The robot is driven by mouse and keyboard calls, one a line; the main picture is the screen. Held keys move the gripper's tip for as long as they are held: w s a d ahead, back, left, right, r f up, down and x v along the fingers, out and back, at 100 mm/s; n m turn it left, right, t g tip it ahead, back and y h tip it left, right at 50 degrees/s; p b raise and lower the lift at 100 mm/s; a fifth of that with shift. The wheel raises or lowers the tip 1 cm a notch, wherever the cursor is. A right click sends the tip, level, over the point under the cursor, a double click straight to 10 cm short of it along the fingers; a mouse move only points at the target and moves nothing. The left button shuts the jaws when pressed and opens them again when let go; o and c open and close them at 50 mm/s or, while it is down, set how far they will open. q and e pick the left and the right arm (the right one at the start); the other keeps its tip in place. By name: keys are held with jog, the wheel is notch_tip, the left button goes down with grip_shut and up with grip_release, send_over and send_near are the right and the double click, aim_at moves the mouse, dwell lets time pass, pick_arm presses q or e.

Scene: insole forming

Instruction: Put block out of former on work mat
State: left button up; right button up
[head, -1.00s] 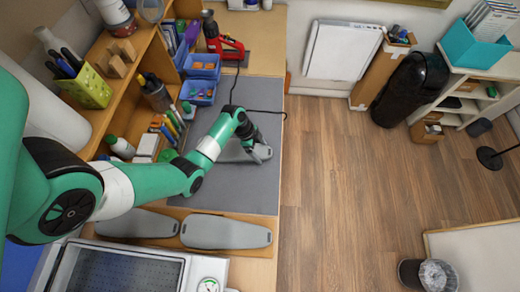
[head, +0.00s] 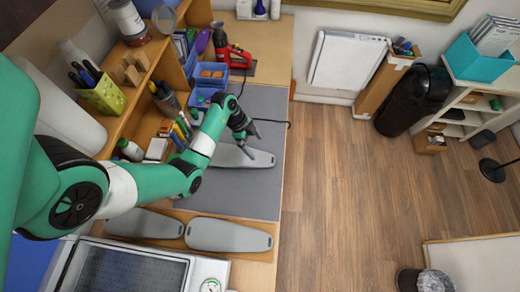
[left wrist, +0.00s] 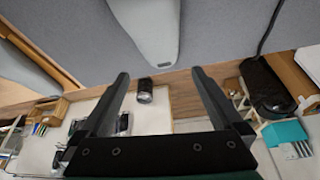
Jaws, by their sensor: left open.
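A grey, sole-shaped block (head: 245,158) lies flat on the grey work mat (head: 240,195). In the left wrist view, part of a grey block (left wrist: 152,28) shows beyond my fingertips. My left gripper (head: 249,141) is open, with its fingers apart and empty, just above the block in the head view. In the left wrist view, nothing is held between its two fingers (left wrist: 160,74). The former (head: 125,268), with a round gauge, stands at the bottom left of the head view, partly cut off. My right gripper is not in view.
Two more grey sole-shaped blocks, one right (head: 228,235) and one left (head: 146,223), rest on a wooden board in front of the mat. A shelf with bottles and pens stands left. A red tool (head: 232,56) and blue bins (head: 210,74) are at the back.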

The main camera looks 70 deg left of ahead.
pick_arm(q)
jog(key=shift+v, duration=0.9)
